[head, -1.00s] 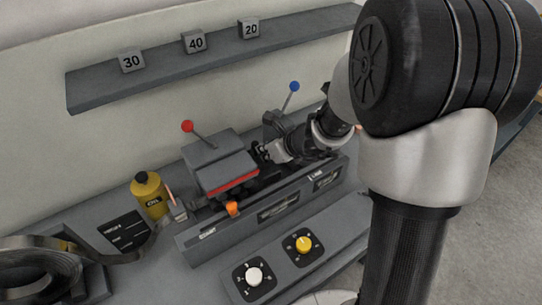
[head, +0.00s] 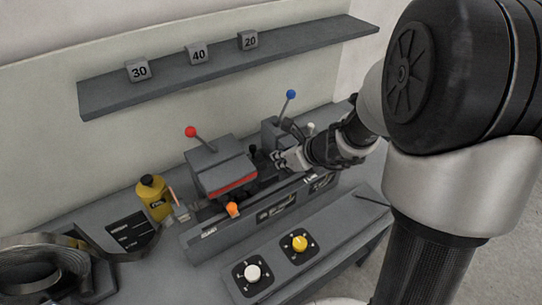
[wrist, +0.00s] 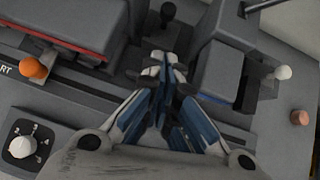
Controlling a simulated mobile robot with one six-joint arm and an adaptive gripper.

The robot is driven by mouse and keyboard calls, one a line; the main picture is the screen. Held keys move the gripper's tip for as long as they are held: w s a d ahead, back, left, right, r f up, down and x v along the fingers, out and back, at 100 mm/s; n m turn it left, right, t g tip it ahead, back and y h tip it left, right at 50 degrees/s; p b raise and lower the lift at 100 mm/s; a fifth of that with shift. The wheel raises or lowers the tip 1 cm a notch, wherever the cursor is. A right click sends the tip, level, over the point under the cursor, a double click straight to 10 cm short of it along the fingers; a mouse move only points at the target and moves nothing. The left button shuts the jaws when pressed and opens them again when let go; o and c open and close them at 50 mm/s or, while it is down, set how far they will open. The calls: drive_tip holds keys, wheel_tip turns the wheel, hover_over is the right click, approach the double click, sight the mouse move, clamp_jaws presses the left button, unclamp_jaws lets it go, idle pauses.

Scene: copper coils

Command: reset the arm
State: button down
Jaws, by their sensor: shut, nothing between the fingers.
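My gripper (head: 279,160) is shut and empty. In the head view it is over the grey machine, just right of the housing with the red stripe (head: 233,183). In the wrist view my gripper (wrist: 166,62) points at the gap between two grey housings, its fingertips together. A dark knob shows just beyond the tips. I cannot tell whether the fingers touch anything. My arm comes in from the right of the head view and hides part of the machine's right end.
A red-ball lever (head: 191,132) and a blue-ball lever (head: 291,95) stand up from the machine. An orange knob (head: 233,209), a white dial (head: 253,273) and a yellow dial (head: 299,243) are in front. A yellow bottle (head: 154,198) and a metal coil (head: 40,270) are left. Numbered blocks sit on the shelf (head: 230,66).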

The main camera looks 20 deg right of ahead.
drive_tip(key=s+a+r+n+g+y+p, duration=0.1)
drive_tip(key=s+a+r+n, duration=0.3)
drive_tip(key=s+r+n, duration=0.3)
drive_tip(key=s+a+r+n+g, duration=0.1)
drive_tip(key=s+a+r+n, duration=0.35)
drive_tip(key=s+n, duration=0.3)
drive_tip(key=s+d+r+n+h, duration=0.1)
drive_tip(key=s+d+n+h, duration=0.1)
drive_tip(key=s+n, duration=0.4)
drive_tip(key=s+d+r+n+g+h, duration=0.1)
drive_tip(key=s+d+r+n+h, duration=0.1)
drive_tip(key=s+n, duration=0.4)
drive_tip(key=d+n+h, duration=0.1)
drive_tip(key=d+n, duration=0.1)
drive_tip(key=n, duration=0.2)
drive_tip(key=shift+s, duration=0.3)
